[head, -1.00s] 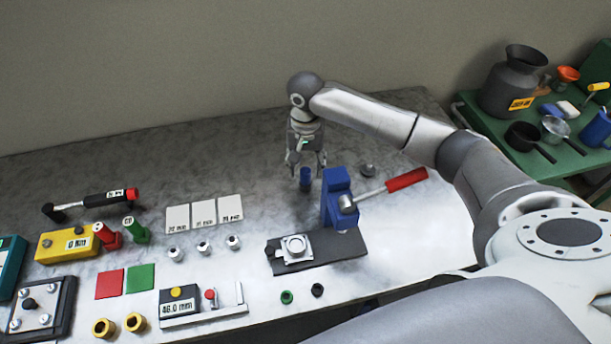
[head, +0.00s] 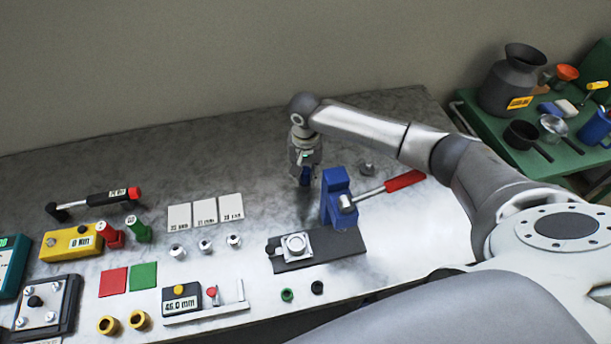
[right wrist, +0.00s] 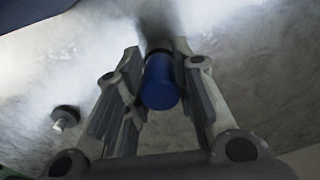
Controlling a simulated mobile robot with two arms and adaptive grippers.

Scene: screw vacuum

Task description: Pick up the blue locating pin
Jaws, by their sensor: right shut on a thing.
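The blue locating pin (head: 305,174) is between the fingers of my right gripper (head: 305,178), behind and left of the blue toggle clamp. In the right wrist view the blue pin (right wrist: 160,82) stands between the two finger pads of the right gripper (right wrist: 160,90), which is shut on it. Its lower end is dark and partly hidden. I cannot tell for sure whether it touches the bench. My left gripper is not in view.
A blue clamp (head: 337,196) with a red handle (head: 405,181) stands close on the right, on a dark base plate (head: 340,247). A small grey knob (head: 367,169) lies behind it. White cards (head: 205,213) lie to the left. The bench behind the gripper is clear.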

